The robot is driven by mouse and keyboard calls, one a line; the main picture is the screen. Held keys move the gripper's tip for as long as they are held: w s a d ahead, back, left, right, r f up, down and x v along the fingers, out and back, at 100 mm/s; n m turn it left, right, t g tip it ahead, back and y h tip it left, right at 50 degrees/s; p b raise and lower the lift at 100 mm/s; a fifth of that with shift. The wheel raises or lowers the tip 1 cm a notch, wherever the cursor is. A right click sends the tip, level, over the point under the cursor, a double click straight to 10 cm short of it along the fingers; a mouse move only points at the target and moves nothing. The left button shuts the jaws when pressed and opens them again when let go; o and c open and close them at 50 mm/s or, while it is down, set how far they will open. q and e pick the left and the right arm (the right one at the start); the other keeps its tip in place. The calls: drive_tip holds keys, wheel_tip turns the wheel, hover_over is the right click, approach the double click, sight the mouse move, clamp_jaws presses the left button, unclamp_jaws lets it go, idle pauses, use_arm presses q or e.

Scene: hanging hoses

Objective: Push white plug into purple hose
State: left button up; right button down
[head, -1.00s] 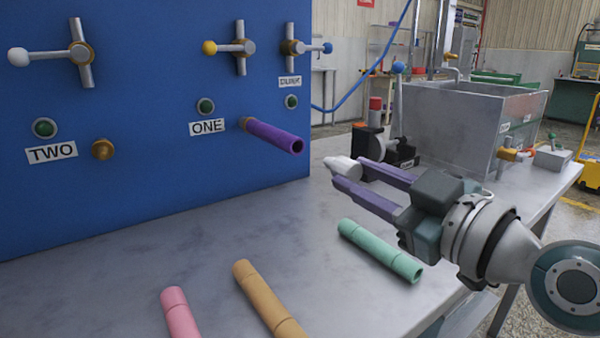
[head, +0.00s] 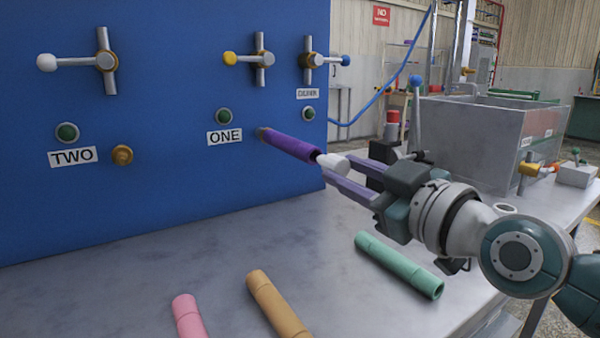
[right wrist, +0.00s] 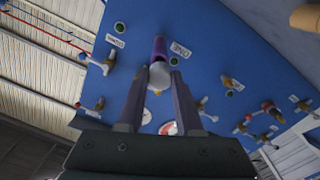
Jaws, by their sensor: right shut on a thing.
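The purple hose (head: 288,145) sticks out from the blue panel beside the ONE label, with its free end pointing right and slightly down. My right gripper (head: 337,172) is shut on the white plug (head: 332,162). The plug is at the open end of the hose; I cannot tell whether its tip is inside the mouth. In the right wrist view the plug (right wrist: 159,75) sits between the fingertips (right wrist: 160,84), roughly in line with the hose (right wrist: 159,48) and partly covering its end. My left gripper is not in view.
Pink (head: 188,316), orange (head: 277,303) and green (head: 398,264) hose pieces lie on the grey table (head: 210,245). The blue panel (head: 170,190) carries valves and a bare brass fitting (head: 122,155) by TWO. A metal tank (head: 470,135) stands at the back right.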

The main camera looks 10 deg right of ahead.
sight(343, 170)
idle(0.5)
drive_tip(key=shift+w+a, duration=0.15)
drive_tip(key=shift+w, duration=0.3)
idle(0.4)
idle(0.8)
drive_tip(key=shift+w+a+b, duration=0.1)
drive_tip(key=shift+w+b, duration=0.2)
drive_tip(key=shift+b, duration=0.05)
drive_tip(key=shift+w, duration=0.1)
idle(0.5)
drive_tip(key=shift+w+a+b, duration=0.2)
drive_tip(key=shift+w+b, duration=0.1)
drive_tip(key=shift+w, duration=0.15)
idle(0.5)
drive_tip(key=shift+w+a+b, duration=0.1)
drive_tip(key=shift+w+b, duration=0.2)
drive_tip(key=shift+b, duration=0.05)
idle(0.5)
